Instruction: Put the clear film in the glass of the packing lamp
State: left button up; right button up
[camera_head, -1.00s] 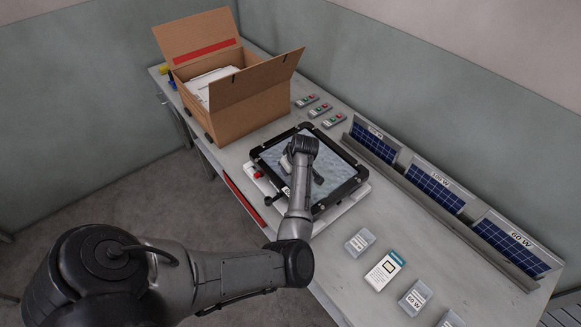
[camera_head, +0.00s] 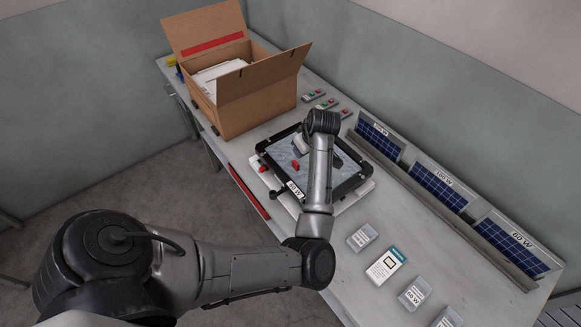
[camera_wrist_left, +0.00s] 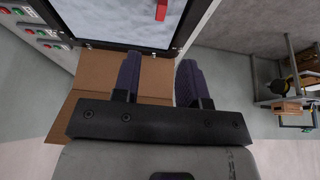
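The packing lamp (camera_head: 345,187) is a black-framed floodlight lying on a white stand on the bench, with a pale bluish glass (camera_head: 318,178) facing up and a 60 W label on its front edge. A small red tab (camera_head: 294,166) shows on the glass; it is also at the top of the left wrist view (camera_wrist_left: 161,10). I cannot make out the edges of a clear film around it. My left gripper (camera_wrist_left: 158,68) is over the lamp, fingers apart with nothing visible between them; in the head view my wrist mostly hides it. My right gripper is out of view.
An open cardboard box (camera_head: 250,103) with white contents stands behind the lamp. Small switch boxes (camera_head: 327,103) lie near it. Solar panels (camera_head: 437,187) stand in a rail (camera_head: 445,212) along the wall. Several small packets (camera_head: 386,266) lie at the front right. Bench surface is free between.

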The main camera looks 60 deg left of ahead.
pick_arm(q)
jog(key=s+d+f+m+t+h, duration=0.1)
jog(key=s+d+f+m, duration=0.2)
jog(key=s+d+m, duration=0.4)
jog(key=s+d+f+m+t+h, duration=0.1)
jog(key=s+d+f+m+h, duration=0.1)
jog(key=s+d+m, duration=0.5)
jog(key=s+d+f+m+t+h, duration=0.1)
jog(key=s+d+f+m, duration=0.4)
jog(key=s+d, duration=0.7)
jog(key=shift+d+m+t+h, duration=0.4)
jog(key=shift+d+m+t, duration=0.2)
jog(key=shift+d+m, duration=0.65)
